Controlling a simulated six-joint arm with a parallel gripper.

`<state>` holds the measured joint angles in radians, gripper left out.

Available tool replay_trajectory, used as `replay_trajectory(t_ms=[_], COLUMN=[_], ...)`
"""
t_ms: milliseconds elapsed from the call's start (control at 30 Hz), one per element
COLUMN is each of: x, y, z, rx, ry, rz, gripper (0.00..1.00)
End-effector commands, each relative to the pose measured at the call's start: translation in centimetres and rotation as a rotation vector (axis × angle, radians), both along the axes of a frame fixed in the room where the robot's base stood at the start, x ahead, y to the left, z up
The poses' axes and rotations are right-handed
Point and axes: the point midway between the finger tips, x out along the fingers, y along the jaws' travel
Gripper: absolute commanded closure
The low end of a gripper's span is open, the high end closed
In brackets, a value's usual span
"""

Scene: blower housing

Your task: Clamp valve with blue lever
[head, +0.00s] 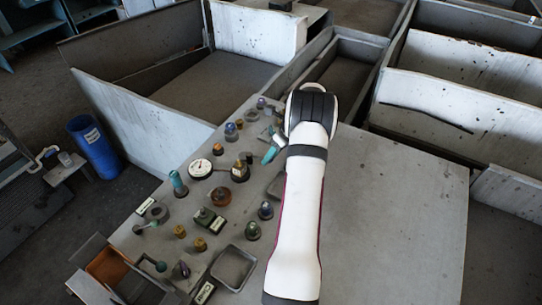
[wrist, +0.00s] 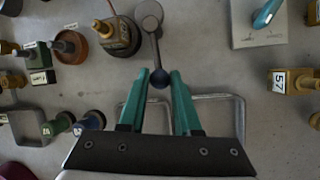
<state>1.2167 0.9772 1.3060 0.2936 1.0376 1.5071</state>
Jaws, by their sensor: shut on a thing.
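The lever valve shows in the wrist view at the top centre: a round grey body (wrist: 149,14) with a grey arm that ends in a dark blue ball knob (wrist: 158,79). My gripper (wrist: 159,75) has its two teal fingertips on either side of this knob and is shut on it. The valve's body lies beyond the fingertips, outside the grip. In the head view my gripper (head: 267,157) is low at the table, left of my white arm, and the lever is too small there to make out clearly.
A brass fitting on a dark base (wrist: 115,35) stands close left of the valve. A plate with a teal handle (wrist: 267,14) is at the upper right, and a brass block marked 57 (wrist: 290,81) is at the right. A blue bin (head: 93,146) stands on the floor.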

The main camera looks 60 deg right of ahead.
Motion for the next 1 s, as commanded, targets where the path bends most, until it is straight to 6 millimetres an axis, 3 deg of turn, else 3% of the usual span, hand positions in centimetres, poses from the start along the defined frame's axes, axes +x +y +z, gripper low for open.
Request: replay_trajectory(t_ms=[667, 1000], x=[0.0, 0.7], y=[-0.1, -2.5], z=[0.1, -0.1], rx=[0.001, 0.0], ry=[-0.001, 0.001], rz=[0.014, 0.321], gripper=[1.0, 1.0])
